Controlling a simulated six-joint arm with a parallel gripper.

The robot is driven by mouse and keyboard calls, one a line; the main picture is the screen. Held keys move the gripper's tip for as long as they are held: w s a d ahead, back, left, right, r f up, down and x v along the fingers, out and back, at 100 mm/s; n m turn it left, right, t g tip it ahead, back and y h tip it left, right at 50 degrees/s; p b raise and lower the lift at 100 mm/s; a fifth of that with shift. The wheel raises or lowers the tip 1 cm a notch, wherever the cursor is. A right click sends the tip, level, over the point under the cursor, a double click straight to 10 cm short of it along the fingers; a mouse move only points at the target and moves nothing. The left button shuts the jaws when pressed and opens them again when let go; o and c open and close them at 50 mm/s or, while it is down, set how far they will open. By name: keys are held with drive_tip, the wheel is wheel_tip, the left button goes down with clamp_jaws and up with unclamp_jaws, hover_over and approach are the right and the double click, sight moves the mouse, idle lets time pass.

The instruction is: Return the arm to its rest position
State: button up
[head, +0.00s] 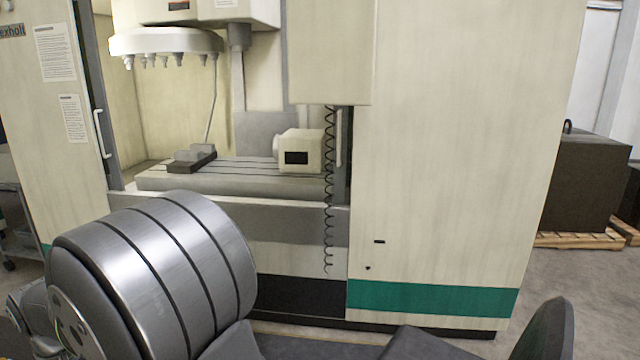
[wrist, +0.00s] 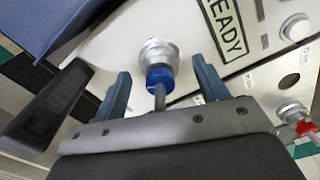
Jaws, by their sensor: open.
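My gripper (wrist: 161,75) shows in the wrist view with its two blue-grey fingers spread apart. A blue collar (wrist: 159,76) on a round metal fitting (wrist: 158,54) appears between the fingers, with clear gaps on both sides. A grey stem (wrist: 160,97) runs from the collar toward my gripper's body. Nothing is clamped between the fingers. I cannot tell how far the collar lies beyond the fingertips. The gripper cannot be made out in the head view.
In the wrist view, a panel has a "READY" label (wrist: 224,27) and a red-handled fitting (wrist: 303,129). A black bar (wrist: 42,108) lies left of the fingers. In the head view, a cream machine (head: 450,150) stands ahead; a dark block (head: 585,185) sits on a pallet (head: 575,240).

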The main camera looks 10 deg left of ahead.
drive_tip(key=shift+f, duration=0.25)
wheel_tip(320, 180, up, 16)
wheel_tip(320, 180, down, 17)
drive_tip(key=shift+r, duration=0.1)
wheel_tip(320, 180, up, 12)
drive_tip(key=shift+r, duration=0.15)
drive_tip(key=s+a, duration=0.1)
drive_tip(key=a, duration=0.8)
drive_tip(key=shift+s+a+r, duration=0.25)
drive_tip(key=shift+a, duration=0.1)
idle(2.2)
